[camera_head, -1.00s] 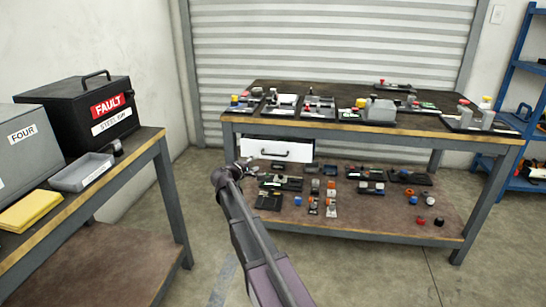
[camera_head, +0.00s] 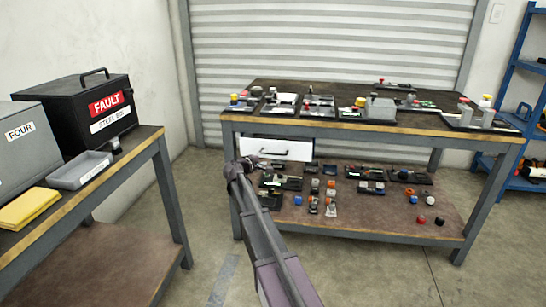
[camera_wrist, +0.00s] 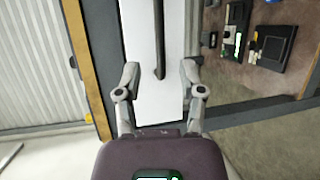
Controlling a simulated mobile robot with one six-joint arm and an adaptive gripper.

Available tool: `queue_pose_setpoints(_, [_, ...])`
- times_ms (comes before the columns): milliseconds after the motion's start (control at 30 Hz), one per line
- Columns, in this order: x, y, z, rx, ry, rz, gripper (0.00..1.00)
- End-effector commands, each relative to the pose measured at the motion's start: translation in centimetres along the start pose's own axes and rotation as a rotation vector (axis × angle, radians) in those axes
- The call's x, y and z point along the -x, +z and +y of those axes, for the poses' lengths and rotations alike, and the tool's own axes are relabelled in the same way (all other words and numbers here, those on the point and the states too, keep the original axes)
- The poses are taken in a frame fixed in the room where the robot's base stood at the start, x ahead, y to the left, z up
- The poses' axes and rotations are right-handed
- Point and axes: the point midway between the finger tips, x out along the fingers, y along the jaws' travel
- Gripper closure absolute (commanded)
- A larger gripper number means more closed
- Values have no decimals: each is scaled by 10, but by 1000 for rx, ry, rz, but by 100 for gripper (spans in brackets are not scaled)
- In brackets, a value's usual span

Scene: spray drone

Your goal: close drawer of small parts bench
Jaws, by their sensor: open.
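The small parts bench (camera_head: 350,127) has a dark top with a wooden front edge. Its white drawer (camera_head: 296,151) hangs under the left part of the top, with a dark bar handle (camera_head: 272,153) on its front. How far the drawer stands out is hard to tell. My gripper (camera_head: 240,166) is just left of the drawer and slightly below it in the head view. In the wrist view my gripper (camera_wrist: 160,72) is open and empty, its fingers spread on either side of the handle (camera_wrist: 158,50), over the white drawer front (camera_wrist: 139,50). Contact cannot be told.
Several small parts lie on the bench top and on its lower shelf (camera_head: 400,222). At left, another bench (camera_head: 150,150) holds a black FAULT box (camera_head: 85,100), a grey box, a grey tray and a yellow item. A blue rack (camera_head: 520,65) stands at right. Floor between the benches is clear.

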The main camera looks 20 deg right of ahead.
Motion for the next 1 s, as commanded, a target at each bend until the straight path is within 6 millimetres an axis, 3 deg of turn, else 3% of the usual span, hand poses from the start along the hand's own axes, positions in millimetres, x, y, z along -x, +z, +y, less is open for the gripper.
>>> queue_pose_setpoints(200, [-36, -2, -1, -1, 0, -1, 49])
queue_pose_setpoints(433, [-63, -2, -1, -1, 0, 0, 49])
queue_pose_setpoints(967, [-74, -1, 0, 0, 0, 2, 49])
queue_pose_setpoints(1000, [-74, -1, 0, 0, 0, 2, 55])
